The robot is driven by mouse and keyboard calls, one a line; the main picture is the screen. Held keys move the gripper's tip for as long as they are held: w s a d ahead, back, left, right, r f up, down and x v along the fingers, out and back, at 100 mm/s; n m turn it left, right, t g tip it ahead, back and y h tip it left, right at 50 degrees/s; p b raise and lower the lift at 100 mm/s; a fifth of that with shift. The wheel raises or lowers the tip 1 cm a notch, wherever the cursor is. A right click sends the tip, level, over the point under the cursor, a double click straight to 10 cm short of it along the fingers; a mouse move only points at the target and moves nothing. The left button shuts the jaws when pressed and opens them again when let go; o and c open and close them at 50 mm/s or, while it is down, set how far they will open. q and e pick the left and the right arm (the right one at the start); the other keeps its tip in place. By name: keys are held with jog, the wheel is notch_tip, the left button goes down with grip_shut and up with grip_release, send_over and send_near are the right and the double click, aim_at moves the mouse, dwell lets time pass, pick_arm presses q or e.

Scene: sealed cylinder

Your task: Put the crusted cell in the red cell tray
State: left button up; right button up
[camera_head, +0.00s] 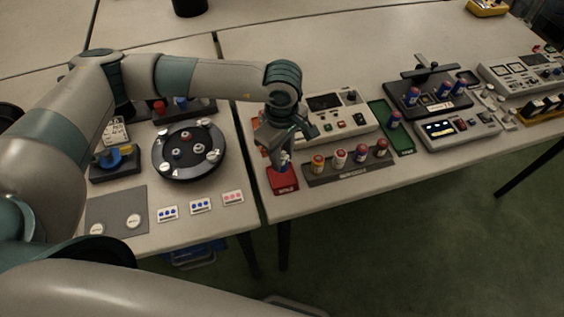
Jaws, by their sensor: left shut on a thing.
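The red cell tray (283,184) sits near the front edge of the right table, at its left end. My left gripper (284,153) points down right above this tray. It is shut on a small cell (284,164), which shows only as a bluish and pale sliver between the fingers and the tray. Whether the cell touches the tray floor I cannot tell, and any crust on it is too small to see. My right gripper is not in view.
A dark rack (349,173) with several coloured cells stands just right of the red tray. A green tray (404,140) holds a blue cell (395,119). A grey tester (342,121) stands behind the rack. A black round carousel (188,167) is on the left table.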

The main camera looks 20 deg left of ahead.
pick_arm(q)
jog(key=shift+f+p, duration=1.05)
jog(key=shift+f, duration=0.9)
jog(key=shift+f, duration=0.15)
jog(key=o, duration=1.1)
jog(key=shift+c, duration=0.2)
jog(key=shift+r, duration=0.2)
